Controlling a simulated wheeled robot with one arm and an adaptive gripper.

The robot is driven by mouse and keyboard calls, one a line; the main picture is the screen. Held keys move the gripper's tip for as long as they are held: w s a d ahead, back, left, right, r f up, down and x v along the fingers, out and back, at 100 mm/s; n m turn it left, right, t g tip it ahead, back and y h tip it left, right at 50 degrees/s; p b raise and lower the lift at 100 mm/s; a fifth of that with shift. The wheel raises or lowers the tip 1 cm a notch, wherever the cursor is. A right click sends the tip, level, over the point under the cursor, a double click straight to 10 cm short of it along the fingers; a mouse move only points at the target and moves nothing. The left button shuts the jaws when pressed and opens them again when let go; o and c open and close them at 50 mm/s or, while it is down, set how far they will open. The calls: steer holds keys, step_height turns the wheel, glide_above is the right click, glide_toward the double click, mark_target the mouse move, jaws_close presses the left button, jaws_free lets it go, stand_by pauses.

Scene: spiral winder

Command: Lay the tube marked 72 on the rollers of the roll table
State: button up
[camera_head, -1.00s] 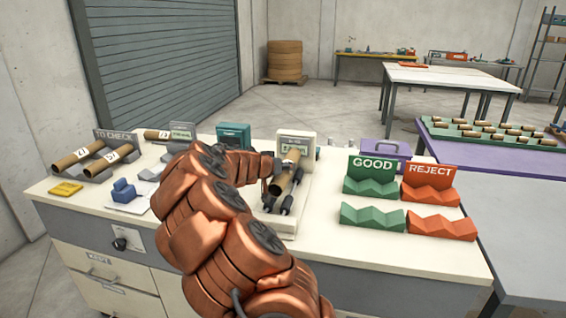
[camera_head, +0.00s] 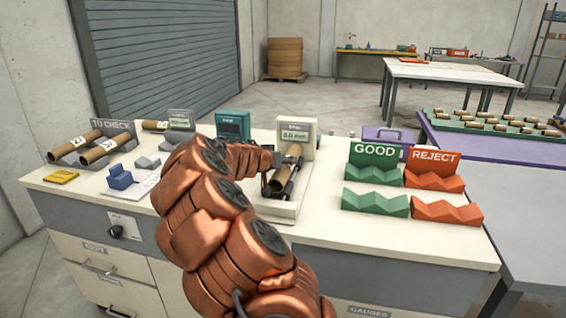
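A brown cardboard tube (camera_head: 286,170) is at the small roll table (camera_head: 285,209), a white device with a display post (camera_head: 297,137) at its back. The tube lies lengthwise toward me, over or between the dark rollers (camera_head: 290,187). I cannot tell whether it rests on them. Its marking does not show.
Two labelled tubes (camera_head: 101,150) lie in the TO CHECK rack (camera_head: 113,127) at left; another tube (camera_head: 155,126) lies behind. A teal device (camera_head: 233,124) stands left of the roll table. Green GOOD (camera_head: 375,204) and red REJECT (camera_head: 447,213) racks are empty at right.

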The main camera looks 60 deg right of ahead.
steer(key=o, duration=0.3)
step_height(320, 180, up, 10)
stand_by(0.7)
stand_by(0.3)
steer(key=s+a+f+n+y, duration=0.2)
steer(key=s+a+f+y, duration=0.15)
steer(key=a, duration=0.95)
steer(key=s+a+f+n+g+y, duration=0.1)
steer(key=s+a+f+n+y, duration=0.3)
steer(key=a, duration=0.9)
steer(key=s+a+f+n+y, duration=0.15)
steer(key=s+a+f, duration=0.4)
steer(key=a, duration=0.75)
steer(key=s+a+f+n+g+y, duration=0.1)
steer(key=s+a+f+n+y, duration=0.15)
steer(key=s+a, duration=0.5)
steer(key=s+a+f+n+g+y, duration=0.15)
steer(key=s+a+n, duration=0.25)
steer(key=s+a, duration=0.4)
steer(key=shift+t, duration=0.35)
steer(key=r+p, duration=0.4)
steer(key=w+r+p, duration=0.1)
steer(key=r+p, duration=0.3)
steer(key=w+a+r+p, duration=0.1)
steer(key=r+p, duration=0.3)
steer(key=shift+a+r, duration=0.1)
steer(key=shift+r, duration=0.3)
